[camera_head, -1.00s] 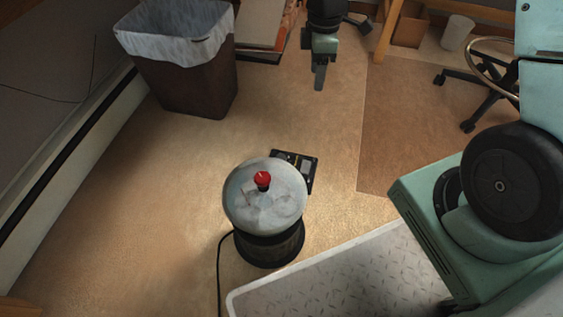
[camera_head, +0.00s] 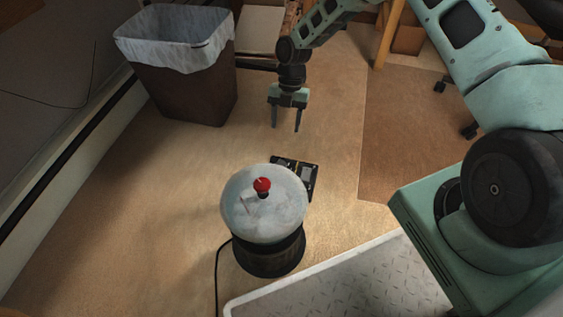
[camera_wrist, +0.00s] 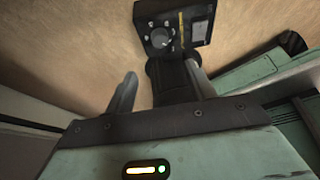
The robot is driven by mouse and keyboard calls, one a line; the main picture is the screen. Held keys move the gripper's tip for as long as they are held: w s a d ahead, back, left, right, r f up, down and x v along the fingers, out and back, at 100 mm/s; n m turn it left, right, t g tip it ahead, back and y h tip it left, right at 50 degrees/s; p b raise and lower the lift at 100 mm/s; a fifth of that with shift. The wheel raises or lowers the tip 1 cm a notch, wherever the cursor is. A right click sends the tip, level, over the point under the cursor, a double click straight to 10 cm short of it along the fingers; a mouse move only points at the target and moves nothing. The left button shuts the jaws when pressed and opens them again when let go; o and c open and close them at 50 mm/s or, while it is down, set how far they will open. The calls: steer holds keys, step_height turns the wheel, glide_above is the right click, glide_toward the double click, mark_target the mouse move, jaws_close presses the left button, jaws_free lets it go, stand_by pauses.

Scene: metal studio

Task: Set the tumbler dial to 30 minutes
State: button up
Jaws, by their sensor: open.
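The tumbler (camera_head: 265,212) stands on the floor, with a pale, cloudy round bowl, a red knob on top and a dark base. Its black control box (camera_head: 309,173) lies just behind it, partly hidden by the bowl. In the wrist view the control box (camera_wrist: 193,27) is at the top, with a round dark dial (camera_wrist: 162,38) on its face. The dial's setting is too small to read. My gripper (camera_head: 286,129) is open and empty, fingers pointing down, behind and above the control box and apart from it. The open fingers also show in the wrist view (camera_wrist: 158,80), below the dial.
A brown bin (camera_head: 188,92) with a pale liner stands at the back left. A black cord (camera_head: 217,270) runs along the floor left of the tumbler. Wooden furniture legs (camera_head: 388,38) are at the back right.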

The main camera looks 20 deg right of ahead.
mark_target(281, 164)
steer(key=b+x, duration=0.6)
steer(key=x, duration=0.8)
steer(key=c, duration=1)
